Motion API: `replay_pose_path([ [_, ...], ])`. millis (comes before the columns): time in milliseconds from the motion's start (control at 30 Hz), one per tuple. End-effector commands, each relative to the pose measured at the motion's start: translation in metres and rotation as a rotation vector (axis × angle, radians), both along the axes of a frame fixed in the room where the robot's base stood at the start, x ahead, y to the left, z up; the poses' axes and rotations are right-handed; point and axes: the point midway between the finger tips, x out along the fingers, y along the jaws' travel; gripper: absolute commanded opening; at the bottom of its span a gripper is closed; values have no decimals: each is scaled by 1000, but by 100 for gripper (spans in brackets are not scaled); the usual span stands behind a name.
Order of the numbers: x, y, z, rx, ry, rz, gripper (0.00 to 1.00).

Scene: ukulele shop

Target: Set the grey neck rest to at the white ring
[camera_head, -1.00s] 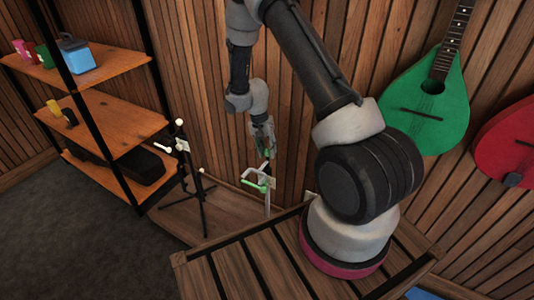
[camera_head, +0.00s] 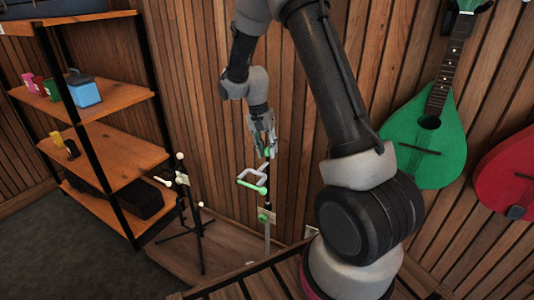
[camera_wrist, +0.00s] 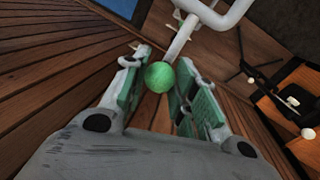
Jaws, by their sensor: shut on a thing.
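The grey neck rest (camera_head: 247,183) is a pale U-shaped bar on an upright rod, with a green ball on top and a green end. In the wrist view its bar (camera_wrist: 218,17) is at the top, and the green ball (camera_wrist: 159,76) sits between my fingers. My gripper (camera_head: 267,148) is shut on the neck rest at its top, pointing down. Below the bar, the slim stand post (camera_head: 267,238) carries a small beige plate (camera_head: 266,214) with green beside it. I cannot clearly make out the white ring.
A dark tripod stand (camera_head: 202,240) with white knobs is close on the left. Wooden shelves (camera_head: 105,150) stand further left. The slatted wall (camera_head: 300,110) is close behind the post. Green (camera_head: 430,145) and red (camera_head: 508,160) instruments hang at right.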

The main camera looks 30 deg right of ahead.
Motion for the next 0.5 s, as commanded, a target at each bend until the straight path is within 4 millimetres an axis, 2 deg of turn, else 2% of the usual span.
replay_pose_path([
  [200, 1, 0, 0, 0, -3, 0, 0],
  [233, 1, 0, 0, 0, -3, 0, 33],
  [300, 1, 0, 0, -1, -2, 0, 46],
  [333, 1, 0, 0, 0, -1, 0, 51],
  [500, 0, 0, 0, 0, -1, 0, 51],
])
